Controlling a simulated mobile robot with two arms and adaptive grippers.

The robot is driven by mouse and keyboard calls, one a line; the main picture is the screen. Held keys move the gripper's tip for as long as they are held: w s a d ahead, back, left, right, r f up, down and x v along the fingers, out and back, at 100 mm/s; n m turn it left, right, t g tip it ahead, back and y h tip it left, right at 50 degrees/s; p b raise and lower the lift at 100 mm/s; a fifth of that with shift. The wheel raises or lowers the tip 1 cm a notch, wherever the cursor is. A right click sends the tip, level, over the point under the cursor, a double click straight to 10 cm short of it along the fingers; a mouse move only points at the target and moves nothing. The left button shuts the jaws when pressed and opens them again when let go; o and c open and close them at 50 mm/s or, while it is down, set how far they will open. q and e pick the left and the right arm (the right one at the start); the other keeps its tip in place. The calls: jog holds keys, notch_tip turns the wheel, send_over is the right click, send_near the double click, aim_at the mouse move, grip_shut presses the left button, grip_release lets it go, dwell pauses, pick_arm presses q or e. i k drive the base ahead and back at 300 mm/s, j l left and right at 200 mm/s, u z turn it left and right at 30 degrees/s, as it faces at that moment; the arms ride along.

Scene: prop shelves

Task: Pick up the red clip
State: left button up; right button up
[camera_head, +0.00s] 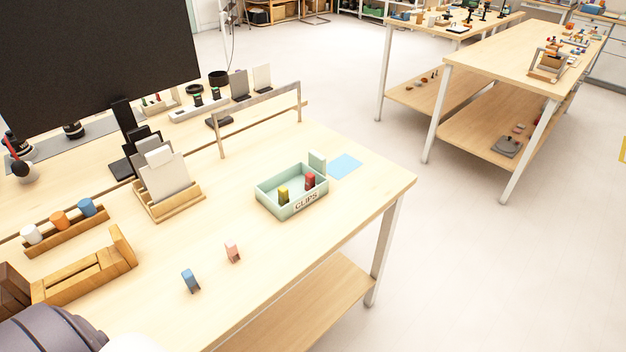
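The red clip (310,181) stands inside the pale green CLIPS tray (272,205), in its right part. A yellow clip (283,194) stands to its left in the same tray. A pink clip (232,250) and a blue clip (190,280) stand on the wooden tabletop in front of the tray, to the left. Neither of my grippers shows in the head view.
A blue sheet (344,166) lies behind the tray near the right table edge. A wooden card holder (170,205) and a peg rack (66,236) stand to the left. A metal rail (260,104) and a dark monitor (95,60) are behind. The front right tabletop is clear.

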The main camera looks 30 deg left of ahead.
aim_at(310, 178)
jog(key=i+l+u, duration=0.7)
jog(key=u, duration=0.15)
